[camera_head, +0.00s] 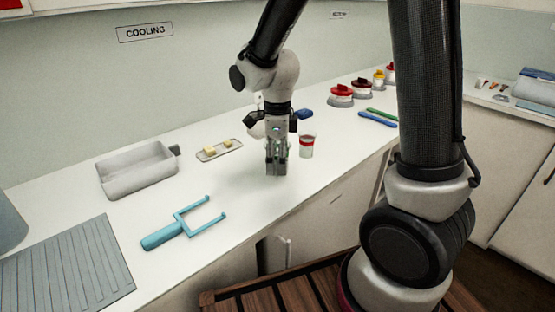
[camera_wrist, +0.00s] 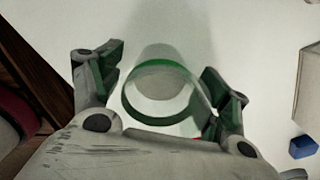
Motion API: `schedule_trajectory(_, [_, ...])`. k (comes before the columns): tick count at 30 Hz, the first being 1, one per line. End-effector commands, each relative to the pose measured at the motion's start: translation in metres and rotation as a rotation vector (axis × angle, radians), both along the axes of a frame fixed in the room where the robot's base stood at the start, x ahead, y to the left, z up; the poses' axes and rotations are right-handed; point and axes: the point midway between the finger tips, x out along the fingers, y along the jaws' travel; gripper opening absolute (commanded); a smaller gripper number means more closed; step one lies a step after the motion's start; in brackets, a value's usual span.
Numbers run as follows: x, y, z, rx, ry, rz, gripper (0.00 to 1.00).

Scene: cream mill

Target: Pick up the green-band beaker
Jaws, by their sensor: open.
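The green-band beaker (camera_wrist: 160,92) is a clear cup with a green ring, seen from above in the wrist view. It sits between the two open fingers of my gripper (camera_wrist: 162,88), with a small gap visible at the left finger; at the right finger I cannot tell whether they touch. In the head view my gripper (camera_head: 277,166) points down at the counter and hides most of the beaker. A red-band beaker (camera_head: 306,147) stands upright just to the right of my gripper.
The white counter (camera_head: 235,190) is clear in front of my gripper. A small tray (camera_head: 205,157) with yellowish pieces, a grey bin (camera_head: 135,178) and a blue two-pronged tool (camera_head: 162,236) lie to the left. Red-topped containers (camera_head: 341,93) and blue and green utensils (camera_head: 377,119) are further back right.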

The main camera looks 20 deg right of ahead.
Motion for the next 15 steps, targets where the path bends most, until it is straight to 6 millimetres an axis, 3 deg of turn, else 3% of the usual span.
schedule_trajectory(4, [0.0, -0.0001, 0.0003, 0.0, 0.0, 0.0, 0.73])
schedule_trajectory(10, [0.0, -0.0001, 0.0005, 0.0, 0.0, 0.0, 0.36])
schedule_trajectory(15, [-0.0001, -0.0002, 0.0005, 0.0, 0.0, 0.0, 0.34])
